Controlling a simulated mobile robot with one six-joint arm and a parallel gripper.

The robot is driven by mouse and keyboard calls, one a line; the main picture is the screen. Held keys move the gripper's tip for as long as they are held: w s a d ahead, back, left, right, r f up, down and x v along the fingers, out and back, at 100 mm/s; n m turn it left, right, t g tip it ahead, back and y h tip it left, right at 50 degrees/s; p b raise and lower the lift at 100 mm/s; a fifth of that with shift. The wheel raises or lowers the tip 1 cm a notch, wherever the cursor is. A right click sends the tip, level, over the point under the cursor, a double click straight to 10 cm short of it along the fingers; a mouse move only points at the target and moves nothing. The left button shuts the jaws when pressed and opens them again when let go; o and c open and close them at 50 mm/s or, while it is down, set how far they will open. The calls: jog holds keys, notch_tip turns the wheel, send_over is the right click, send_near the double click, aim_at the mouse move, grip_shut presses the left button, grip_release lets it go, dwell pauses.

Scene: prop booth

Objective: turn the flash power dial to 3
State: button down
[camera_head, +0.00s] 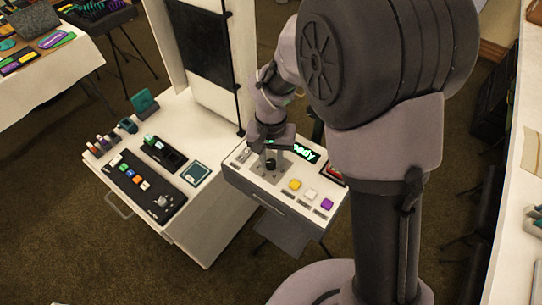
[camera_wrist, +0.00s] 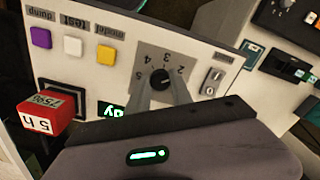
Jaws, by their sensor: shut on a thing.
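The flash power dial is a small black round knob (camera_wrist: 159,78) on a grey square plate (camera_wrist: 148,60) with numbers around it, set in a white control panel. In the head view the dial (camera_head: 270,164) sits just below my gripper (camera_head: 270,155). My gripper's two grey fingers (camera_wrist: 161,88) are closed on either side of the knob in the wrist view. Which number the knob's mark points to is too small to tell.
Yellow (camera_wrist: 106,54), white (camera_wrist: 73,46) and purple (camera_wrist: 41,37) buttons line the panel beside the dial. A red block (camera_wrist: 65,100) and a lit green display (camera_head: 305,152) are close by. A switch (camera_wrist: 212,80) sits on the dial's other side. A white table (camera_head: 208,217) adjoins the panel.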

aim_at(271, 162)
jog(key=n+p, duration=0.1)
jog(key=n, duration=0.4)
jog(key=shift+r+p, duration=0.1)
jog(key=shift+p, duration=0.3)
jog(key=shift+n+p, duration=0.65)
jog(key=shift+n, duration=1.65)
jog(key=c, duration=1.1)
grip_release()
notch_tip(271, 162, up, 17)
jog(key=p, duration=0.4)
jog(key=shift+r+p, duration=0.1)
jog(key=shift+p, duration=0.25)
